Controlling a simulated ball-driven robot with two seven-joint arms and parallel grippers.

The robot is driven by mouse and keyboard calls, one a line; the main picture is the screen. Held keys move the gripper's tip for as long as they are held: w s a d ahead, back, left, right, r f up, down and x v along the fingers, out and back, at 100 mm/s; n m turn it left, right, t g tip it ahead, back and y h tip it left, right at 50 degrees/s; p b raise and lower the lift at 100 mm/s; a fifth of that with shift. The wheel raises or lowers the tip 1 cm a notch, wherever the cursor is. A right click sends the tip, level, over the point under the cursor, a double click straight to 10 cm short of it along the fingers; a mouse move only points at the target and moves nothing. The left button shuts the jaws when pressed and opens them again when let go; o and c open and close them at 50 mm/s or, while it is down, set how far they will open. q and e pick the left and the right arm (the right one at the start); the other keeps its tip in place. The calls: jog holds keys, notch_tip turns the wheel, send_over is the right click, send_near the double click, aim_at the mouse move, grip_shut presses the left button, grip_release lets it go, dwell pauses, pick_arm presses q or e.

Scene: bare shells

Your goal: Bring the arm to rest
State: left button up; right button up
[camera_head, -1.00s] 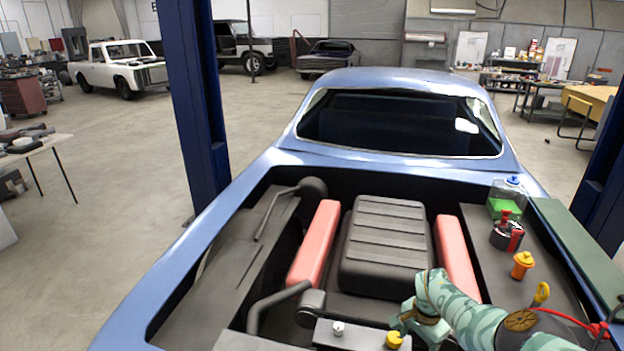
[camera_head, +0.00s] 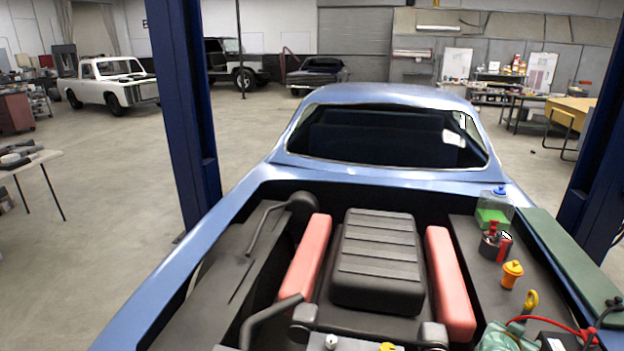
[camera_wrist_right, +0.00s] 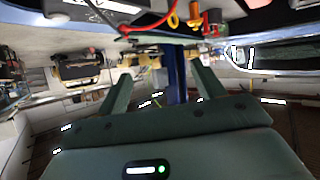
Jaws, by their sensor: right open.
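My right arm (camera_head: 497,340), in a mottled green cover, shows only as a small piece at the bottom edge of the head view, low on the right side of the engine bay. My right gripper (camera_wrist_right: 160,88) shows in the right wrist view, with two green fingers spread apart and nothing held between them. Its fingertips are outside the head view. My left gripper and arm are in neither view.
A blue car (camera_head: 247,187) with an open engine bay fills the front. A green-liquid bottle (camera_head: 493,212), black-and-red reservoir (camera_head: 490,246), orange cap (camera_head: 512,270), yellow loop (camera_head: 531,300) and red cable (camera_head: 560,325) stand near my right arm. Blue posts (camera_head: 187,100) flank the car.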

jog(key=a+r+n+t+y, duration=0.45)
jog(key=r+n+t, duration=0.25)
jog(key=n, duration=0.2)
jog(key=s+a+f+n+g+y, duration=0.1)
jog(key=s+a+n+y, duration=0.2)
jog(key=s+a+n, duration=0.35)
jog(key=s+a+f+n+g+y, duration=0.1)
jog(key=s+a+n+g+y, duration=0.15)
jog(key=a, duration=0.65)
jog(key=s+a+r+g+h, duration=0.2)
jog(key=s+r, duration=0.1)
jog(key=s, duration=0.7)
jog(key=s+a+r+g+h, duration=0.2)
jog(key=s, duration=0.8)
jog(key=s+a+f+g+y+b, duration=0.15)
jog(key=f+b, duration=0.35)
jog(key=f, duration=1.4)
jog(key=s+a+f+g+y+b, duration=0.1)
jog(key=s+a+f+y+b, duration=0.35)
jog(key=f, duration=1.35)
jog(key=s+d+f+m+g+b, duration=0.1)
jog(key=s+f+m+b, duration=0.1)
jog(key=s+f+b, duration=0.3)
jog(key=s+f+m+g+h+b, duration=0.1)
jog(key=s+f+b, duration=0.5)
jog(key=s+f, duration=0.6)
notch_tip(320, 180, down, 9)
jog(key=shift+s+d+f+m+g, duration=0.1)
jog(key=shift+s+d+m+g, duration=0.3)
jog(key=shift+g, duration=0.2)
